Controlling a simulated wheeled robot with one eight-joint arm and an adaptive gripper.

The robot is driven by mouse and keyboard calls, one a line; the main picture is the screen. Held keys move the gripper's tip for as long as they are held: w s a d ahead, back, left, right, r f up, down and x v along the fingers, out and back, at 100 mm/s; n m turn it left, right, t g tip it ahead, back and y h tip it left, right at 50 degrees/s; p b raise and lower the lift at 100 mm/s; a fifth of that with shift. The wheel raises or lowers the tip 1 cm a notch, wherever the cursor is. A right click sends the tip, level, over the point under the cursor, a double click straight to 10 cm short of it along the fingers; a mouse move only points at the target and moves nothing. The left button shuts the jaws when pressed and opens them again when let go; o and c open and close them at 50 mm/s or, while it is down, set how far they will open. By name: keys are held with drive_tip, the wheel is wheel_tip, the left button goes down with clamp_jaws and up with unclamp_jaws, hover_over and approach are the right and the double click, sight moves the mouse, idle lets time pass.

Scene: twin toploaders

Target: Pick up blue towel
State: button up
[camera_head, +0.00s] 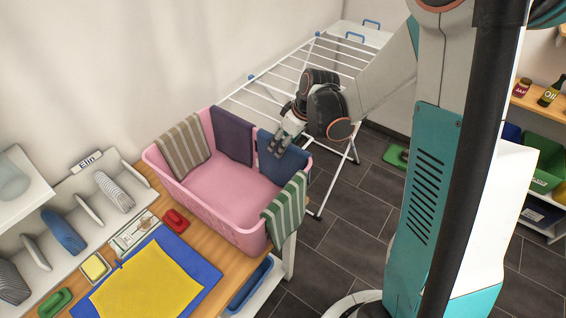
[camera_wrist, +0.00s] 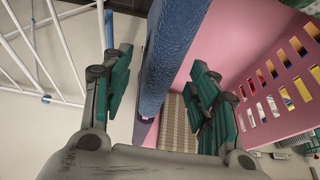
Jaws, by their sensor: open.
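The blue towel (camera_head: 287,164) hangs over the far right wall of the pink basket (camera_head: 250,240). My gripper (camera_head: 277,143) is at the top edge of this towel, partly hiding it. In the wrist view the blue towel (camera_wrist: 174,50) runs as a thick band between the two green-padded fingers of my gripper (camera_wrist: 165,95). The fingers are open, with one on each side of the towel and the basket wall. A gap shows between the left finger and the towel. The right finger is on the basket's inner side.
A beige striped towel (camera_head: 183,146), a purple towel (camera_head: 232,134) and a green striped towel (camera_head: 285,212) also hang on the basket's rim. A white drying rack (camera_head: 265,95) stands close behind. A yellow cloth (camera_head: 148,285) lies on a blue one on the table. The basket's middle is empty.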

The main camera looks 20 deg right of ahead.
drive_tip(key=shift+w+a+f, duration=0.15)
drive_tip(key=shift+f, duration=0.35)
drive_tip(key=shift+f+b, duration=0.25)
drive_tip(key=shift+b, duration=0.2)
idle(0.4)
clamp_jaws()
